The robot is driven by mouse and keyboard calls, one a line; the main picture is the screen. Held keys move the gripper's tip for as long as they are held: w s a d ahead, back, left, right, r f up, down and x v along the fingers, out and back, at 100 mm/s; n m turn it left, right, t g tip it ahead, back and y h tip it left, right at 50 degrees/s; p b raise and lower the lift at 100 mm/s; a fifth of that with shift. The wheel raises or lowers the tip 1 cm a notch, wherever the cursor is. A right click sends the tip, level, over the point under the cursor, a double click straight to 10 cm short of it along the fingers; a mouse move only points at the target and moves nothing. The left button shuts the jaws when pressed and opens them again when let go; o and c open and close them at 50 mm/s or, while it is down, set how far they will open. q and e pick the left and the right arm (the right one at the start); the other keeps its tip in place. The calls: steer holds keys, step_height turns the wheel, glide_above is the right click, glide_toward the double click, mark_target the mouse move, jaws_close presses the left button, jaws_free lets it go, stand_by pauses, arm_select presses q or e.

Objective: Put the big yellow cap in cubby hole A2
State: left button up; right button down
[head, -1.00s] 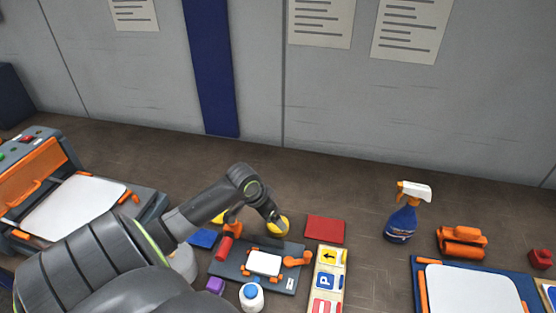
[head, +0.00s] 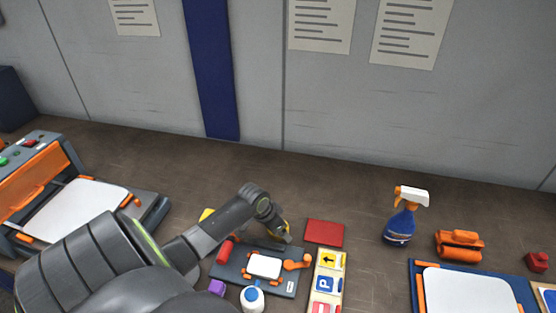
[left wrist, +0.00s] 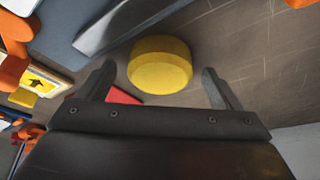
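The big yellow cap (left wrist: 160,66) is a round, thick disc on the brown table, shown in the left wrist view. In the head view only a sliver of the yellow cap (head: 287,229) shows behind my left gripper (head: 280,238). In the left wrist view my left gripper (left wrist: 159,72) is open, with one finger to each side of the cap and visible space between the fingers and it. My right gripper is in neither view. Cubby hole A2 is not seen in these frames.
A dark jig plate (head: 229,272) with orange clamps lies just in front of the cap. A red square (head: 324,232) and a sign strip (head: 326,284) lie to its right. A spray bottle (head: 400,220) stands farther right. The table behind is clear.

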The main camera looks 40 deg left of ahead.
arm_select(q)
steer(key=c, duration=1.1)
